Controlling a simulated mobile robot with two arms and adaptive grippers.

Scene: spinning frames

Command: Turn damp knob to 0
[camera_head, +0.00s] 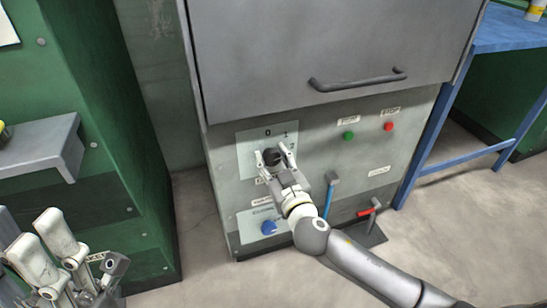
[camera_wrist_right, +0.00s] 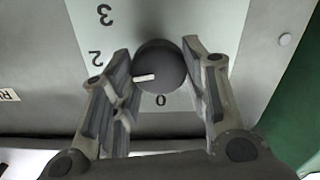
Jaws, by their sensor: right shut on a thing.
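The dark round damp knob (camera_head: 272,157) sits on a pale dial plate (camera_head: 245,147) at the lower left of the cabinet front. In the right wrist view the knob (camera_wrist_right: 165,60) has a white mark pointing left and slightly down, between the printed 2 and 0. The left-hand finger covers part of the dial there. My right gripper (camera_head: 271,152) is shut on the knob, one finger on each side; it also fills the right wrist view (camera_wrist_right: 159,70). My left gripper (camera_head: 34,232) is open and empty at the lower left, away from the knob.
A blue knob (camera_head: 268,228) sits on a lower plate. Green (camera_head: 349,135) and red (camera_head: 388,126) buttons are to the right. Two levers, blue (camera_head: 328,200) and red-handled (camera_head: 367,212), stand near my right arm. A grey shelf (camera_head: 45,145) juts out at left.

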